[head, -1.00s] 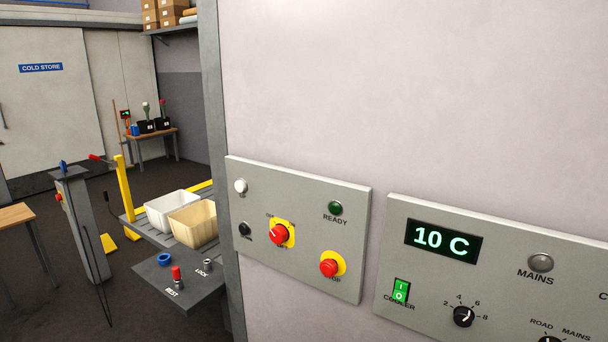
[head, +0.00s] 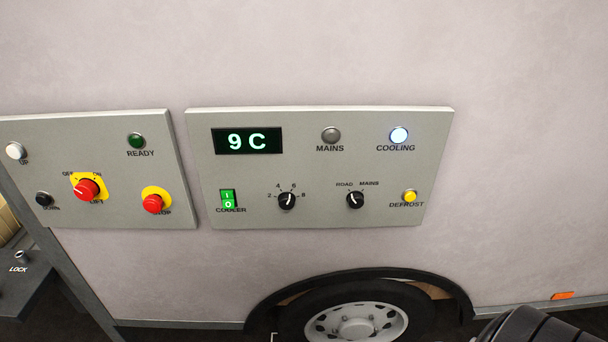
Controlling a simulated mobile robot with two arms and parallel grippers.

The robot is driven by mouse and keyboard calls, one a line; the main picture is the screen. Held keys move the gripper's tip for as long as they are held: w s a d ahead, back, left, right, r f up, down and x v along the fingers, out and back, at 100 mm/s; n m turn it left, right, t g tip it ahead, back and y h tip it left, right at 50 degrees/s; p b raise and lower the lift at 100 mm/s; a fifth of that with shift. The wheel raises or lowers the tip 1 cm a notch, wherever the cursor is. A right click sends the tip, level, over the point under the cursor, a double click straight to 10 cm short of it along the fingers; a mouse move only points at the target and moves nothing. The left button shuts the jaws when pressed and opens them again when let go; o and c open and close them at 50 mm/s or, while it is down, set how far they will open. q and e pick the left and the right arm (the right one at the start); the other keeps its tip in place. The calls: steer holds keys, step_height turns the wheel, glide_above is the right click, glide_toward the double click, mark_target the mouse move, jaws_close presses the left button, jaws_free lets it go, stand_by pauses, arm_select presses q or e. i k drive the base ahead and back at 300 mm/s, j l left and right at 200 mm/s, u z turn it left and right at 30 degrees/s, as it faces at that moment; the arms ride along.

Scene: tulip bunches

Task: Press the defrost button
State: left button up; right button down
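The yellow defrost button (head: 410,196) sits at the lower right of the grey cooler panel (head: 320,155) in the head view, with the label DEFROST under it. The panel's display (head: 247,141) reads 9 C. The COOLING lamp (head: 399,135) above the button glows pale blue-white, and the MAINS lamp (head: 331,134) is grey. The green COOLER switch (head: 227,198) is at the panel's lower left. Neither of my grippers shows. A dark ribbed part, which may be my arm, is at the bottom right corner.
A second panel (head: 95,170) at left carries UP, DOWN, LIFT and STOP controls and a green READY lamp (head: 136,141). A wheel (head: 357,320) in a dark arch is below the cooler panel. The wall around the panels is bare. A grey LOCK shelf (head: 35,290) stands at lower left.

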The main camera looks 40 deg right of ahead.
mark_target(409, 196)
steer(key=z, duration=1.8)
